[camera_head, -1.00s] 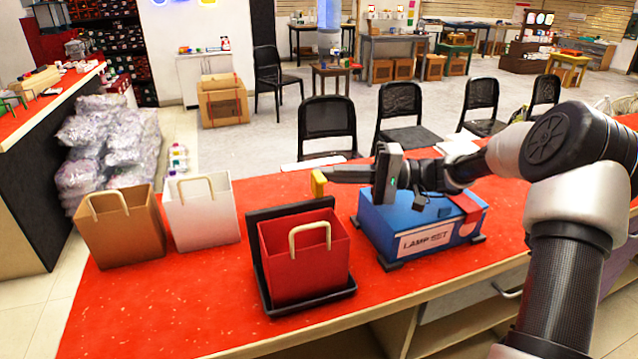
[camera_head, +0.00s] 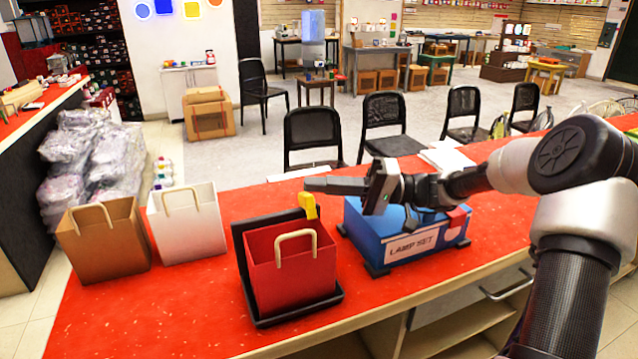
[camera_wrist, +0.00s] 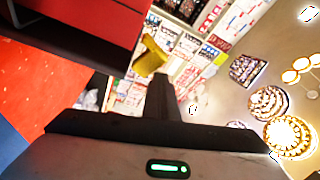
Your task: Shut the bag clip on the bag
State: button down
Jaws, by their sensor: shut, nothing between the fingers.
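The red bag (camera_head: 290,275) with a tan handle stands upright in a black holder (camera_head: 325,297) on the red counter. The yellow bag clip (camera_head: 309,207) shows at the top of the holder's back, near the bag's far right edge; whether it touches the bag is unclear. My gripper (camera_head: 308,185) is shut and empty, its tips pointing left just above the clip in the head view. In the wrist view the shut fingers (camera_wrist: 162,85) end close to the clip (camera_wrist: 150,55), contact unclear, and the red bag (camera_wrist: 85,22) fills the upper left.
A blue lamp-set box (camera_head: 405,235) stands right of the holder, below my wrist. A white bag (camera_head: 187,227) and a brown bag (camera_head: 105,245) stand to the left. The counter's red top (camera_head: 180,310) is bare in front of these bags. Black chairs (camera_head: 313,133) stand behind.

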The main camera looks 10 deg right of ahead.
jog(key=shift+w+a+r+p, duration=0.1)
jog(key=shift+w+r+p, duration=0.05)
jog(key=shift+r+p, duration=0.3)
jog(key=r+p, duration=0.1)
jog(key=w+r+p, duration=0.1)
jog(key=r, duration=0.1)
jog(key=shift+a+r, duration=0.15)
jog(key=w+d+f, duration=0.1)
jog(key=d+f, duration=0.2)
jog(key=d, duration=0.6)
jog(key=shift+w+d+f+p, duration=0.25)
jog(key=shift+f+p, duration=0.05)
jog(key=shift+p, duration=0.05)
